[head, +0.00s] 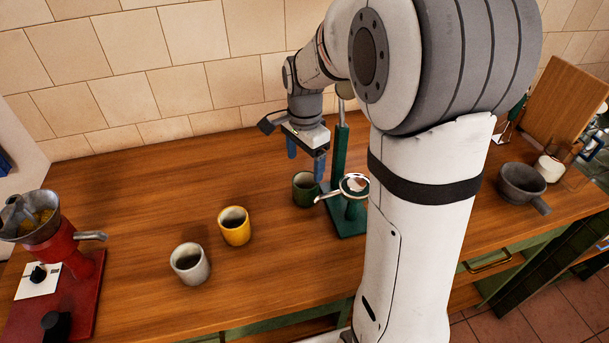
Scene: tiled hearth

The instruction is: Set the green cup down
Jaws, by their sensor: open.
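The green cup (305,190) stands upright on the wooden counter, beside the green stand with a round metal top. My gripper (305,158) points down above the cup and a little behind it, with its blue fingers apart. Nothing shows between the fingers. The cup looks clear of the fingers, though the exact gap is hard to judge from this one view.
A yellow cup (234,226) and a white cup (190,263) stand to the left. The green stand (349,220) is close on the right. A red grinder (62,265) is at far left, a grey pan (522,184) at right. The back-left counter (150,185) is clear.

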